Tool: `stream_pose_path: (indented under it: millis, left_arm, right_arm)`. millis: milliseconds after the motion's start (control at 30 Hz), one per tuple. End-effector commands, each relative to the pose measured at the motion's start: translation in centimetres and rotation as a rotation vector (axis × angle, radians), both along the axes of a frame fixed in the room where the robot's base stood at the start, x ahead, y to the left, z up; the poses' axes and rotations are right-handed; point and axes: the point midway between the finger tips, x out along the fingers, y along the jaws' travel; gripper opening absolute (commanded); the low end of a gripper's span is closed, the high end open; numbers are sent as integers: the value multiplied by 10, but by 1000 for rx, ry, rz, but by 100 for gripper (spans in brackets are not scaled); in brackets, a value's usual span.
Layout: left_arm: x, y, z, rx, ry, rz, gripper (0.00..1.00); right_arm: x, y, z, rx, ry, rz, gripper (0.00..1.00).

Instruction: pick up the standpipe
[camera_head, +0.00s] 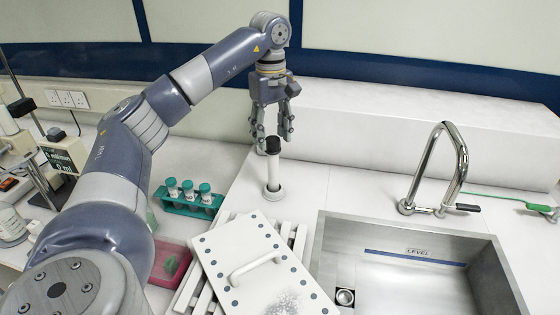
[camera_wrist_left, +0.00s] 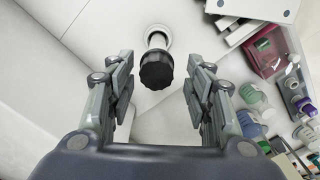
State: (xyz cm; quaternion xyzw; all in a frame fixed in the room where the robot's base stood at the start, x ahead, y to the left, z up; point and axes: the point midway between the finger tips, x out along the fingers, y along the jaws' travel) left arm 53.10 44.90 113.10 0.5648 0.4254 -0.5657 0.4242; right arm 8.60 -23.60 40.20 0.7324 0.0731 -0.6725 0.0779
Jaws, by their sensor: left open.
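The standpipe (camera_head: 273,172) is a white upright tube with a black ribbed cap, standing in a round white collar on the counter left of the sink. In the left wrist view its black cap (camera_wrist_left: 157,70) shows between and just ahead of the fingers, with the white tube behind it. My left gripper (camera_head: 272,136) is open, pointing down right above the standpipe, with its fingertips around the level of the cap. In the left wrist view the fingers (camera_wrist_left: 160,95) stand apart on both sides, with gaps to the cap. My right gripper is not in view.
A steel sink (camera_head: 490,262) with a tall faucet (camera_head: 437,165) lies to the right. A white dotted panel with a handle (camera_head: 255,264) lies on slats in front. A green rack (camera_head: 187,207) holds capped tubes at left. A raised white ledge (camera_head: 400,125) runs behind.

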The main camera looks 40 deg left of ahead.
Motion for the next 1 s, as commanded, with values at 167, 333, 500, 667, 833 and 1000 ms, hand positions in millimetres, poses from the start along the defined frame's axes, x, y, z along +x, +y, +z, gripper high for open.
stream_pose_path:
  millis: [167,333,500,667,833,1000]
  left_arm:
    - [0,1,-25,1,2,0,48]
    - [0,1,-38,1,7,0,48]
    - [3,2,-63,3,13,1,48]
    - [4,2,-84,2,8,1,48]
    - [4,2,-87,1,5,1,48]
    - [5,2,-87,1,4,0,39]
  right_arm:
    - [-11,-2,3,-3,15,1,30]
    - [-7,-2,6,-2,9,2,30]
    - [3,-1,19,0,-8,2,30]
    - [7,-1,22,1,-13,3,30]
    - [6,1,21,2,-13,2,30]
    - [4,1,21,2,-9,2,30]
